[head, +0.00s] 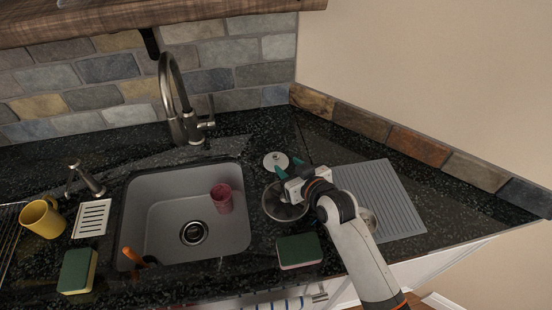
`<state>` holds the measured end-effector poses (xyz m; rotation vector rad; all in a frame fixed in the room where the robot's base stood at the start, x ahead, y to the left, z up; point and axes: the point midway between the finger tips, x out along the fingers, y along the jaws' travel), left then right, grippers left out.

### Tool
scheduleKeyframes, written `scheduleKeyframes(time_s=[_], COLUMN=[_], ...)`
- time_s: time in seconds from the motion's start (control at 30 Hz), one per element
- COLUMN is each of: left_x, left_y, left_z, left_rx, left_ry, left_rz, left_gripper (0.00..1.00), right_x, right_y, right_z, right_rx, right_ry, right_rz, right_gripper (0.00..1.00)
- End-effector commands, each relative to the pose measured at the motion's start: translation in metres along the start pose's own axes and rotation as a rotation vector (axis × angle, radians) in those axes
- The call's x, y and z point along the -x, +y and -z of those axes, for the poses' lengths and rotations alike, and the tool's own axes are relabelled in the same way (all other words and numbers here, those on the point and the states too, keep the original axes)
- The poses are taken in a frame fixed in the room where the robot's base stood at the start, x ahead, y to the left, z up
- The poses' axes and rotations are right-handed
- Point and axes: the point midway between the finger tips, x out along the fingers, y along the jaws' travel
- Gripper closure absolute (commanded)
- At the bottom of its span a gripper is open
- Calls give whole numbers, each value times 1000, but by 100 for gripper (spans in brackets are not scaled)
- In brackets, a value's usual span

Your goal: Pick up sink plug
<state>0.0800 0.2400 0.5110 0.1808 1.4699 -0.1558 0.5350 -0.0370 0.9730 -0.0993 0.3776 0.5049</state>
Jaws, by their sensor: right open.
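The sink plug (275,160), a small round silver disc with a knob, lies flat on the dark counter just right of the sink (165,225). My right gripper (288,167) is open, its teal fingertips close to the plug's right and lower edge. I cannot tell whether a fingertip touches it. Nothing shows between the fingers. My left gripper is not in view.
A bowl (279,211) stands partly under my right gripper, with a sponge (299,250) in front. A ridged drainboard (381,195) lies right. A red cup (222,198) is in the sink, below the faucet (179,100). A yellow mug (40,220) stands left.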

Motion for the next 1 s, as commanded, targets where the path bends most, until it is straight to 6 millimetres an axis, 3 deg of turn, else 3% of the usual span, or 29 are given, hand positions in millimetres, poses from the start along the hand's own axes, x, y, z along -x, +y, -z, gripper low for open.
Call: scheduleKeyframes(time_s=[0.17, 0.6, 0.9, 1.0], left_x=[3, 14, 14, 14], left_y=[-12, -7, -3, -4], left_z=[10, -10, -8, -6], left_rx=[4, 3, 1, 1], left_ry=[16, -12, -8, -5], left_rz=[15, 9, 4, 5], left_gripper=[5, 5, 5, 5], right_x=[-14, -62, -66, -66], right_y=[0, -1, -1, -1], right_z=[0, 4, 4, 4], right_rx=[-1, -1, 0, 0], right_ry=[0, 2, 1, 1], right_rz=[-1, -1, 0, 0], right_gripper=[56, 56, 56, 71])
